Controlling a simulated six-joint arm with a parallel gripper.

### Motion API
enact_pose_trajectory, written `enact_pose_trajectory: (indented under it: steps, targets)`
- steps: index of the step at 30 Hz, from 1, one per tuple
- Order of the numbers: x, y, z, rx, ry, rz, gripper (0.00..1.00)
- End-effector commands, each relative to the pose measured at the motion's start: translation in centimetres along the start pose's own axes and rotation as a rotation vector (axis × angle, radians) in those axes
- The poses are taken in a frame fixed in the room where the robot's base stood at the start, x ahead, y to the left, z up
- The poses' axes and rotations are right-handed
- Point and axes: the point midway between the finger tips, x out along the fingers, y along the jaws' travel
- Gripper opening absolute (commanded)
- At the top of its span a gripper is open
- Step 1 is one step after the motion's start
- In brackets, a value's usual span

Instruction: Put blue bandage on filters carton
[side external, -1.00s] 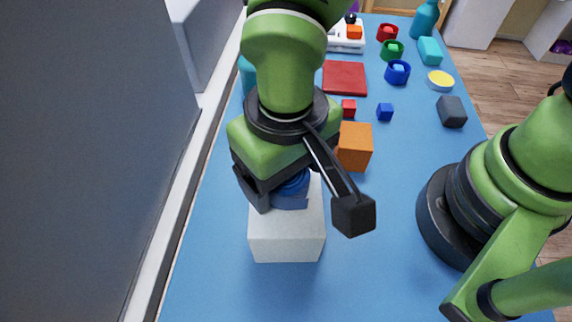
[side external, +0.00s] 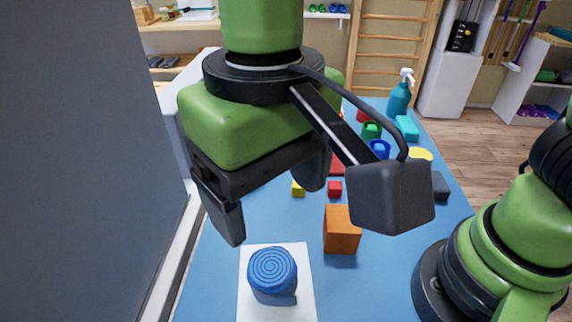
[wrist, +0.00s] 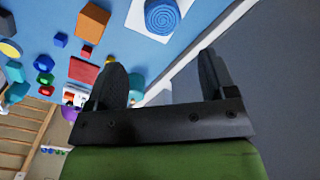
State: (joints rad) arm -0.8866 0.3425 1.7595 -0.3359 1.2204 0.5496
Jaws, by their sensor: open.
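The blue bandage (side external: 273,268) is a roll with its spiral face up. It rests on top of the white filters carton (side external: 306,297), toward the left of the carton's top in the side external view. The bandage (wrist: 162,14) and carton (wrist: 138,20) also show at the top of the wrist view. My gripper (side external: 271,198) is open and empty, above and apart from the bandage. Both fingers (wrist: 163,75) show in the wrist view with nothing between them. The carton's lower part is cut off in the side external view.
An orange box (side external: 341,229) stands just right of the carton. Small red (side external: 335,189) and yellow (side external: 298,188) blocks lie behind it. Blue (side external: 379,149) and green (side external: 371,131) ring-shaped items and a teal spray bottle (side external: 399,97) are farther back. A grey wall is at left.

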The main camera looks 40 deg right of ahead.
Motion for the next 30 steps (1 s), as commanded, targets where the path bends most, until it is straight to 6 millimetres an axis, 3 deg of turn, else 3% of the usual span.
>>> enact_pose_trajectory:
  steps: [8,11,14,18,21,25,30]
  targets:
    - [-1.1,1.1,-0.4,0.018,0.012,-0.025,0.77]
    - [-2.8,3.8,-1.1,0.061,0.047,-0.085,0.77]
    - [-5.1,8.0,-1.3,0.121,0.119,-0.166,0.77]
    - [-7.2,13.7,0.0,0.208,0.268,-0.257,0.77]
    - [-7.8,16.7,1.5,0.262,0.382,-0.288,0.77]
    - [-7.7,19.0,3.2,0.313,0.504,-0.294,0.77]
    - [-7.5,20.2,4.3,0.340,0.583,-0.285,0.77]
